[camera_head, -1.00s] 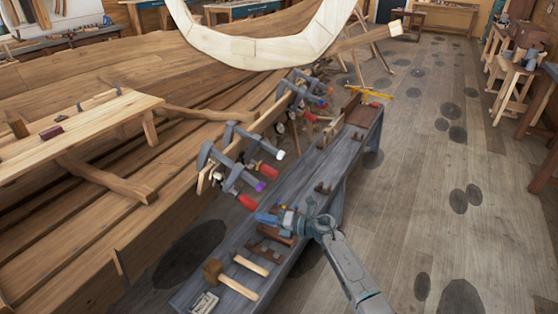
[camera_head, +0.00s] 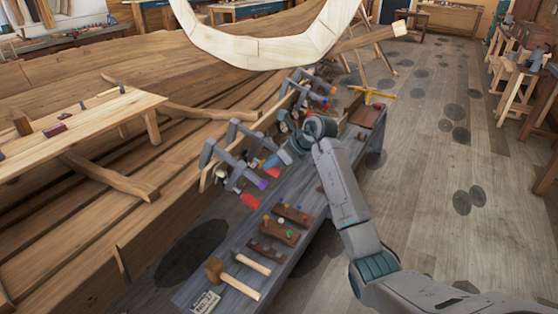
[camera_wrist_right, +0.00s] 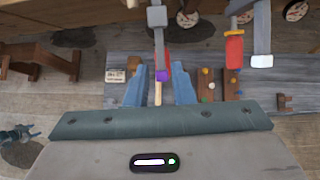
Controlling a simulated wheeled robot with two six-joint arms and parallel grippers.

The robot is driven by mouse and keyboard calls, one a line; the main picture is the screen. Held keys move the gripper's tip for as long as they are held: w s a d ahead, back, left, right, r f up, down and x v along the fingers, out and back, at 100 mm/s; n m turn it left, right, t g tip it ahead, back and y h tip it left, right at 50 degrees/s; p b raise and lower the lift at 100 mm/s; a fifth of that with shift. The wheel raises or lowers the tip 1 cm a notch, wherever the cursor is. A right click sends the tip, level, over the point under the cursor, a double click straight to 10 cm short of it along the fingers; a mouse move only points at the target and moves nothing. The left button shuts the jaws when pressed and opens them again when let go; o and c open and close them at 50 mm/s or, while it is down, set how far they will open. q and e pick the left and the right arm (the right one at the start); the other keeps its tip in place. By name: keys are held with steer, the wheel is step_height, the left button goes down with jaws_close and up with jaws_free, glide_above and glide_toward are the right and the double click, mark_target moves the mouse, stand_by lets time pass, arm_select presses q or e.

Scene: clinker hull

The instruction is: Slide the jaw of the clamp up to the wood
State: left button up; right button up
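Several grey bar clamps hang along the hull's plank edge (camera_head: 222,165). The nearest clamp (camera_head: 232,167) has a purple end and a red handle. A second clamp (camera_head: 245,131) hangs just beyond it. My right gripper (camera_head: 273,162) is beside these two, its blue fingers pointing left toward the clamps. In the wrist view my right gripper (camera_wrist_right: 159,82) is open, and a grey clamp (camera_wrist_right: 157,20) with a purple end shows in the gap between its fingers. I cannot tell whether they touch it. Another clamp (camera_wrist_right: 262,28) with a white end is to the right. My left gripper is not in view.
A grey bench (camera_head: 190,288) below the clamps holds a mallet (camera_head: 232,278), a chisel-like tool (camera_head: 252,262) and brown racks (camera_head: 279,232). A yellow tool (camera_head: 374,92) lies at its far end.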

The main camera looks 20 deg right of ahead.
mark_target(249, 171)
steer(key=b+x, duration=0.4)
steer(key=x, duration=0.3)
steer(key=shift+f, duration=0.35)
steer(key=shift+b+x, duration=0.8)
steer(key=shift+x, duration=0.25)
steer(key=shift+w+a, duration=0.15)
steer(key=shift+r, duration=0.1)
steer(key=shift+c, duration=0.4)
steer(key=shift+w+a+r, duration=0.1)
steer(key=shift+w+a, duration=0.05)
steer(key=shift+w, duration=0.05)
steer(key=shift+w+a+r, duration=0.1)
steer(key=shift+w+a, duration=0.2)
steer(key=shift+w+a+r, duration=0.3)
steer(key=shift+r, duration=0.05)
steer(key=shift+s+d+f, duration=0.1)
steer(key=shift+f, duration=0.05)
steer(key=shift+s+d+f, duration=0.15)
steer(key=shift+s+d, duration=0.15)
